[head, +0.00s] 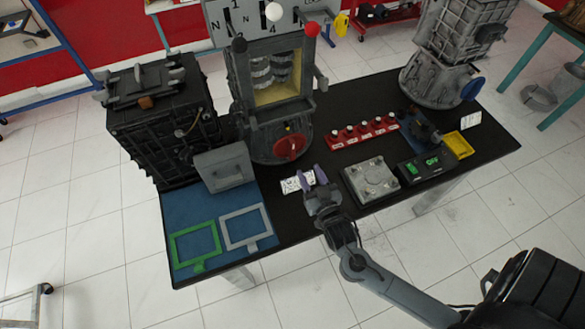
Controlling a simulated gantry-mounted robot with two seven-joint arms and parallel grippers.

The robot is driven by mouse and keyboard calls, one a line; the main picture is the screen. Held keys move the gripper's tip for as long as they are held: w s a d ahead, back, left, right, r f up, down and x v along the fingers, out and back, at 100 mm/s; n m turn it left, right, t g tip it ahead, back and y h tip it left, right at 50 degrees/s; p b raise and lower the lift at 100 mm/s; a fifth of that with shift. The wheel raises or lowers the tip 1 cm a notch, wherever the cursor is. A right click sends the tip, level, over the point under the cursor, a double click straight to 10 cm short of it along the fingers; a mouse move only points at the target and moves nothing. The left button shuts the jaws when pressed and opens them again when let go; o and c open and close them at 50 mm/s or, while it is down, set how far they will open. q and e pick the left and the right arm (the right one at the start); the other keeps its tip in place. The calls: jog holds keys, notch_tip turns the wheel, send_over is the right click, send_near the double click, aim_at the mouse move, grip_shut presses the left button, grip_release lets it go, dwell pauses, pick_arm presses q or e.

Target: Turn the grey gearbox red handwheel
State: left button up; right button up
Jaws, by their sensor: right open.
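The grey gearbox (233,82) stands upright at the back middle of the black table, with an open front window showing gears. Its red handwheel (290,148) sits low on the front, at the round base. My right gripper (309,176) is open, with purple fingertips, just in front of and below the handwheel, apart from it as far as I can see. Nothing shows between its fingers. My left gripper is not in view.
A black engine block (165,120) stands left, with a grey box (225,168) beside it. Green (195,245) and grey (247,227) frames lie on a blue mat. Right are a red rack (361,133), a metal plate (371,180), a yellow tray (458,145) and another grey housing (442,60).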

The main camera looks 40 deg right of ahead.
aim_at(293, 148)
jog(key=f+b+x, duration=0.1)
jog(key=x, duration=0.3)
jog(key=f+b+x, duration=0.1)
jog(key=x, duration=0.3)
jog(key=f+b+x, duration=0.1)
jog(key=x, duration=0.3)
jog(key=shift+a, duration=0.15)
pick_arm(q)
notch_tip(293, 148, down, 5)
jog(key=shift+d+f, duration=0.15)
pick_arm(e)
jog(key=shift+c, duration=0.5)
grip_shut()
